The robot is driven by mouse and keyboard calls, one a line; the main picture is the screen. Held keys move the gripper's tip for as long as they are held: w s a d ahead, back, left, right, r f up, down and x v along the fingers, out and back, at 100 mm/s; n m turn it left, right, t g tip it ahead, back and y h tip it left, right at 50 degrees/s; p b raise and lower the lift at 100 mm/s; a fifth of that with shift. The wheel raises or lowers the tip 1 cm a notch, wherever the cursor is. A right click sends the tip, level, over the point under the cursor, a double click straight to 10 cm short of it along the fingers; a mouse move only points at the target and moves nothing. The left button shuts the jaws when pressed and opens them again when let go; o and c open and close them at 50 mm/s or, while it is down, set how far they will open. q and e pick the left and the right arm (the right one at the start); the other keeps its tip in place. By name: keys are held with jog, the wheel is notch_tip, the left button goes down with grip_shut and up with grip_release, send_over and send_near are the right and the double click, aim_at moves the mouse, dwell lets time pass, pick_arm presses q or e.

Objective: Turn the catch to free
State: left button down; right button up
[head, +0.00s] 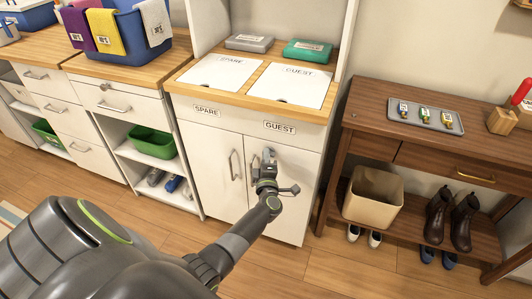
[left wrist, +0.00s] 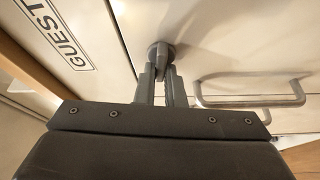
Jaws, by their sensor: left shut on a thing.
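The catch (left wrist: 161,51) is a grey round knob with a lever on the white cabinet front, near the GUEST label (left wrist: 57,35). In the left wrist view, my left gripper (left wrist: 164,73) has its two fingers closed around the lever of the catch. In the head view, my left gripper (head: 267,163) is at the cabinet door below the GUEST label (head: 280,127) and hides most of the catch. I cannot tell the exact angle of the lever. My right gripper is not in view.
Bar handles (head: 233,165) stand out from the cabinet doors beside the gripper; one handle (left wrist: 250,100) shows close by in the left wrist view. A brown side table (head: 400,140) with a beige bin (head: 373,194) and boots stands to the right. Floor (head: 330,262) in front is clear.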

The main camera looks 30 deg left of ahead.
pick_arm(q)
jog(key=shift+n+g+p, duration=0.3)
jog(key=shift+n+p, duration=0.3)
jog(key=shift+n, duration=0.3)
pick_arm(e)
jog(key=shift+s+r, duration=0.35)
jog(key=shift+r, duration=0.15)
pick_arm(q)
jog(key=c, duration=1.5)
grip_release()
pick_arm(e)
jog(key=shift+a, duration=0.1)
pick_arm(q)
jog(key=v, duration=1.7)
jog(key=shift+s+r, duration=0.2)
jog(key=shift+s, duration=0.05)
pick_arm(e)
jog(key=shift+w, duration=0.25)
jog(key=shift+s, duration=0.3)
